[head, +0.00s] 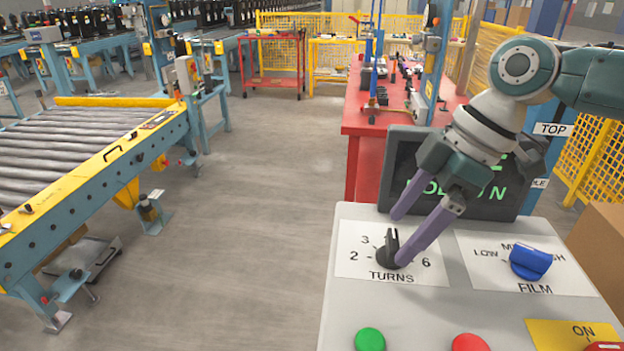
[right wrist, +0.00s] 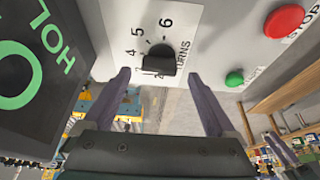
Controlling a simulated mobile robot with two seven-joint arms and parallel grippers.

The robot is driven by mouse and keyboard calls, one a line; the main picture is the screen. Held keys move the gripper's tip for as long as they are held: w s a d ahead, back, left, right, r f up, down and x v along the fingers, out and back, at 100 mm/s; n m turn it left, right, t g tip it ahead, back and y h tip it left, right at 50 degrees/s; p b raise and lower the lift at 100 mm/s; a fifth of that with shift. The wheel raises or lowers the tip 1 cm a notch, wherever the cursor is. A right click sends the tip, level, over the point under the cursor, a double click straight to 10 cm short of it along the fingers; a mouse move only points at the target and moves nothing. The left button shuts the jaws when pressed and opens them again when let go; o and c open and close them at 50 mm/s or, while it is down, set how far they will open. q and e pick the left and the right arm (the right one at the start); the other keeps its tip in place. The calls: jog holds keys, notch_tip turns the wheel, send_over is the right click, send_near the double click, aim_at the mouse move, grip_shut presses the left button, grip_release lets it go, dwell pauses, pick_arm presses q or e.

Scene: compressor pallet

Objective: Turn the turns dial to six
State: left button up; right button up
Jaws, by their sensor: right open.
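The black turns dial (head: 391,248) sits on a white label plate marked TURNS (head: 350,262) on the grey control panel. Its ridge points away from me, up in the head view, near where the 4 is. The 6 stands to its right. In the right wrist view the dial (right wrist: 159,62) shows between the fingers, with 4, 5 and 6 around it. My right gripper (head: 401,238) is open, its purple fingers on either side of the dial. In the wrist view the gripper (right wrist: 159,78) shows a gap at each side of the dial.
A blue film dial (head: 529,262) is to the right. Green (head: 370,340) and red (head: 470,343) buttons are at the panel's front. A dark screen (head: 405,160) with partly hidden green text stands behind. A roller conveyor (head: 140,135) is at left, with open floor between.

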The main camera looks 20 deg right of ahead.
jog(key=shift+x, duration=0.95)
jog(key=shift+r, duration=0.1)
jog(key=c, duration=1.4)
jog(key=shift+o, duration=0.2)
